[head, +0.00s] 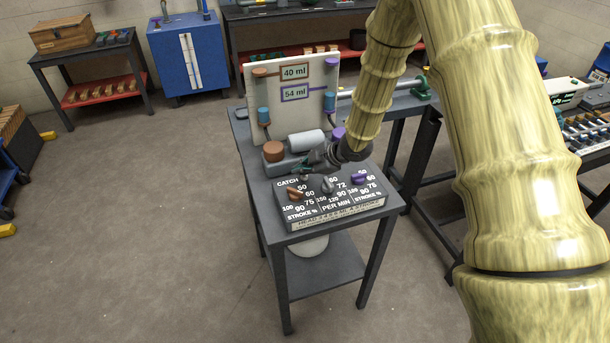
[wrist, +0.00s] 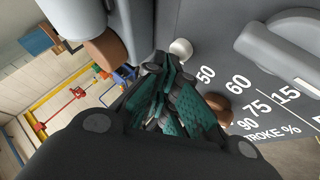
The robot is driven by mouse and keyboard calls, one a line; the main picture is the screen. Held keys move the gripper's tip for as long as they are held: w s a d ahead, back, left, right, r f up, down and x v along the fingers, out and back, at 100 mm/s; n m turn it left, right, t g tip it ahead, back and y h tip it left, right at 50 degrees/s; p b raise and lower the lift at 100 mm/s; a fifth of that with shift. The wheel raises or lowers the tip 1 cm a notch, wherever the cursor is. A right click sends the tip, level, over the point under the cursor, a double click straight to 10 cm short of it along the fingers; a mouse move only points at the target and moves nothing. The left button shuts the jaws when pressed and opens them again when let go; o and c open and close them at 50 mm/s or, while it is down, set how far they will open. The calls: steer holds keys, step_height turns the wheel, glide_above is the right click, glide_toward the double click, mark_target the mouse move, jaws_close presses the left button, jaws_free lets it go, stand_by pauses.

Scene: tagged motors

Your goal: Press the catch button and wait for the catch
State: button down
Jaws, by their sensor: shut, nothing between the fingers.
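The grey control panel (head: 335,207) lies on a small dark table and carries the word CATCH at its upper left. A small pale round button (wrist: 181,48) shows in the wrist view beside the dial numbers; it is the likely catch button. My gripper (head: 304,171) is over the panel's upper left, near the CATCH word. In the wrist view my gripper (wrist: 166,66) is shut and empty, its teal-padded fingertips close to the button. I cannot tell whether they touch it. An orange-brown knob (head: 294,193), a grey knob (head: 327,185) and a purple knob (head: 360,178) sit on the panel.
A bench with a green clamp (head: 421,87) stands at the right.

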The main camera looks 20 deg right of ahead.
mark_target(303, 178)
steer(key=shift+f, duration=0.25)
stand_by(0.3)
steer(key=shift+r, duration=0.15)
steer(key=shift+r+p, duration=0.55)
steer(key=shift+r, duration=0.05)
step_height(303, 178, up, 6)
steer(key=p, duration=0.4)
steer(key=shift+p, duration=0.4)
stand_by(0.8)
